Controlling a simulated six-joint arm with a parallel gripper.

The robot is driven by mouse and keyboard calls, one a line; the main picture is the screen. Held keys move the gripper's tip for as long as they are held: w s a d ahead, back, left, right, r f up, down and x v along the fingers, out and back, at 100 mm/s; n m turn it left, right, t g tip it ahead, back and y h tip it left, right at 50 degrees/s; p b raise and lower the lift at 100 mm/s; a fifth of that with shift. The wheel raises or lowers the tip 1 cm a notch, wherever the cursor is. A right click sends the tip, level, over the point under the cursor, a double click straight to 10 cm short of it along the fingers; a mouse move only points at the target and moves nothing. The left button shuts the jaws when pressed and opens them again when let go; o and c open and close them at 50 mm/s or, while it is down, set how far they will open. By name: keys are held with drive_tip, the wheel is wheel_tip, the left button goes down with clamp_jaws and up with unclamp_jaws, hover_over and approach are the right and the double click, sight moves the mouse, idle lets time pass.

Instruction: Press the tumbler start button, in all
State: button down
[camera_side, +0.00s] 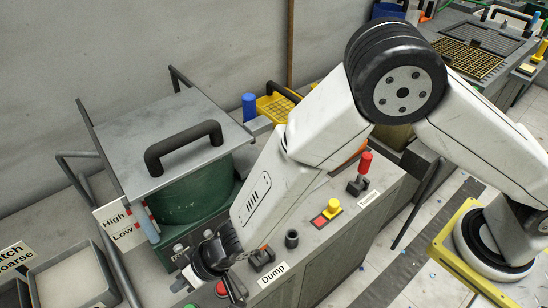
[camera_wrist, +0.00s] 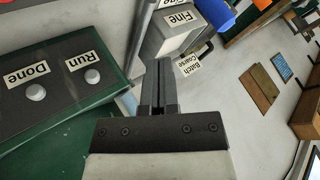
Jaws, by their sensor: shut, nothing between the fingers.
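The green tumbler (camera_side: 185,195) stands at the left in the side view, under a grey lid (camera_side: 165,135) with a black handle. A red button (camera_side: 221,289) sits on the console front near the bottom edge, with a green one partly cut off to its left. Neither carries a readable label, so I cannot tell which is the start button. My gripper (camera_wrist: 160,65) is shut and empty in the wrist view. In the side view my dark wrist is low beside the tumbler, above the console's left part; the fingertips are hard to make out there.
A black switch (camera_side: 262,258) beside the "Dump" label, a yellow button (camera_side: 332,206) and a red-handled lever (camera_side: 364,163) stand on the console. The wrist view shows a panel (camera_wrist: 60,70) with white "Run" and "Done" buttons, and a grey bin (camera_wrist: 175,35) labelled "Fine".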

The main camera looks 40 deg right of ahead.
sight(191, 307)
drive_tip(key=shift+s+a+f, duration=0.2)
drive_tip(key=shift+s+a, duration=0.15)
drive_tip(key=shift+a, duration=0.1)
drive_tip(key=shift+f, duration=0.15)
drive_tip(key=shift+f, duration=4.3)
drive_tip(key=shift+f, duration=0.9)
drive_tip(key=shift+r, duration=0.2)
idle(0.3)
drive_tip(key=shift+r, duration=0.7)
drive_tip(key=shift+r, duration=0.1)
drive_tip(key=shift+r, duration=2.45)
